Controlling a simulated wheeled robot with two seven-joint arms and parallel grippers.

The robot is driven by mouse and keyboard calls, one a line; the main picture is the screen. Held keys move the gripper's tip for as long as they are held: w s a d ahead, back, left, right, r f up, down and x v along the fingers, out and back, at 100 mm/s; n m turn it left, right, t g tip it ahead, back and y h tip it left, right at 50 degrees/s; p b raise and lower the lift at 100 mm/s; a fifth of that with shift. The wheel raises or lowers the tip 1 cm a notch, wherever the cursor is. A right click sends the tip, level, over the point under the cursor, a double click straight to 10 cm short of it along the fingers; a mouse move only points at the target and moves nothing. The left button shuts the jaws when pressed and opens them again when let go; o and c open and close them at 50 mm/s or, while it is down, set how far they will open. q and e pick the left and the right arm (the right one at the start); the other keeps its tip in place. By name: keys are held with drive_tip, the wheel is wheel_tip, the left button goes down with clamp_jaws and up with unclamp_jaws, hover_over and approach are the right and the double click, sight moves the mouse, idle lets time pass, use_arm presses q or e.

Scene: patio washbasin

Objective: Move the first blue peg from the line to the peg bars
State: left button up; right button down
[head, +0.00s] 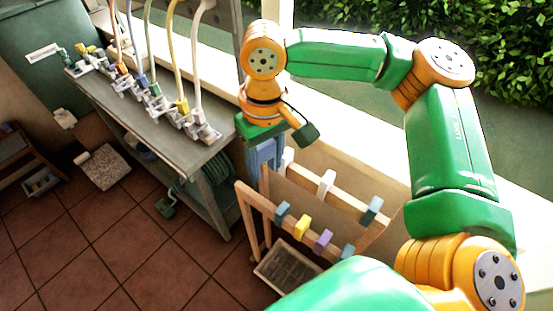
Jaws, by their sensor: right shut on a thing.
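The wooden peg bars (246,208) stand right of the bench, at the middle of the head view. Blue, yellow, purple and white pegs sit on them, including a yellow peg (302,228) and a purple peg (322,240) on the front bar. My right gripper (264,158) points down at the left end of the bars, below its green and orange wrist. It is shut on a blue peg; fingers and peg overlap and are hard to tell apart. I cannot tell whether the peg touches a bar. My left gripper is out of view.
A grey bench (130,88) at the left carries several coloured fittings with upright hoses. A green hose (192,188) hangs under it. A shallow tray (290,272) lies at the foot of the bars. A pale ledge runs behind the bars. The tiled floor at the left is mostly clear.

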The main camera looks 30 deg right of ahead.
wheel_tip(320, 180, down, 4)
drive_tip(key=w+a+n+p, duration=0.1)
drive_tip(key=w+n, duration=0.1)
drive_tip(key=w, duration=0.1)
drive_tip(key=n, duration=0.1)
approach(266, 203)
drive_tip(key=f+b, duration=0.4)
drive_tip(key=b, duration=0.1)
drive_tip(key=f+b, duration=0.4)
drive_tip(key=b, duration=0.2)
drive_tip(key=shift+w+a+f, duration=0.1)
drive_tip(key=shift+a+f, duration=0.1)
drive_tip(key=shift+f+b, duration=0.6)
drive_tip(key=shift+f, duration=0.5)
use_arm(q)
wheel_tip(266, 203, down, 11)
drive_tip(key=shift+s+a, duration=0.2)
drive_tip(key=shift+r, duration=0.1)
use_arm(e)
drive_tip(key=shift+c, duration=1)
unclamp_jaws()
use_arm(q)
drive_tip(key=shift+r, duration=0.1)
use_arm(e)
drive_tip(key=shift+r, duration=0.1)
